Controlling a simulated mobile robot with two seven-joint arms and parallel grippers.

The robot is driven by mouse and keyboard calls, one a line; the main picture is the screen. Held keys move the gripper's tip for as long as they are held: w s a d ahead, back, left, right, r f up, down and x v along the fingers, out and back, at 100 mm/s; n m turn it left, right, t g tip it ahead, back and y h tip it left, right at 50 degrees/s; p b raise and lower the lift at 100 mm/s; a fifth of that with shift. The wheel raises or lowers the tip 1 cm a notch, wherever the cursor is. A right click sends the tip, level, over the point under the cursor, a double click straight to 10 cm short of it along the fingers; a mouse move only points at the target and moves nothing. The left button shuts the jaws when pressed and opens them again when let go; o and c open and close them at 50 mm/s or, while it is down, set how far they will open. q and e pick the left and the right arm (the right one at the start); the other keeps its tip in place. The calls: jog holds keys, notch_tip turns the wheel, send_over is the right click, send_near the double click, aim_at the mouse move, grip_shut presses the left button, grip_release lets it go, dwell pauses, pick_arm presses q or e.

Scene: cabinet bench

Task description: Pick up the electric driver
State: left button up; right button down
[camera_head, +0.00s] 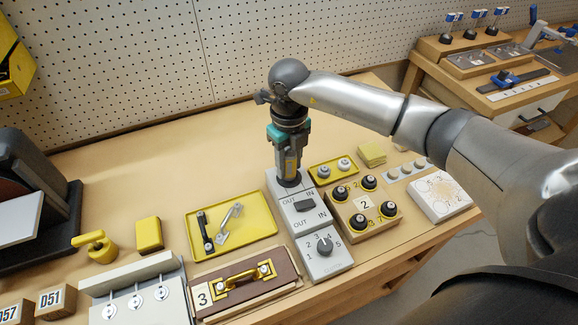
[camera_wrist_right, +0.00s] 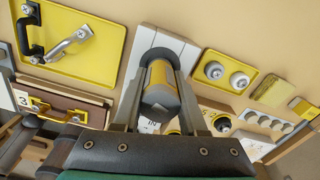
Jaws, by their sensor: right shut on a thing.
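The electric driver (camera_head: 291,166) is a dark grey and yellow upright body above the back end of a light grey block (camera_head: 275,186) marked OUT and IN. My right gripper (camera_head: 289,153) comes down on it from above and is shut on it. In the right wrist view the driver (camera_wrist_right: 160,88) sits between the two fingers (camera_wrist_right: 158,95), with its rounded grey end and yellow side showing. Whether its lower end still touches the block is hard to tell. My left gripper is not in view.
A yellow tray (camera_head: 255,220) with two handles lies left of the block. A numbered knob box (camera_head: 325,265) is in front. A board with black knobs (camera_head: 345,212) and a small yellow tray (camera_head: 318,180) stand close on the right. The pegboard wall (camera_head: 120,60) rises behind.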

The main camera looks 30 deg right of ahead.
pick_arm(q)
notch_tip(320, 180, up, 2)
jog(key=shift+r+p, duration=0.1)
jog(key=shift+p, duration=0.9)
pick_arm(e)
notch_tip(320, 180, up, 18)
jog(key=shift+r, duration=0.15)
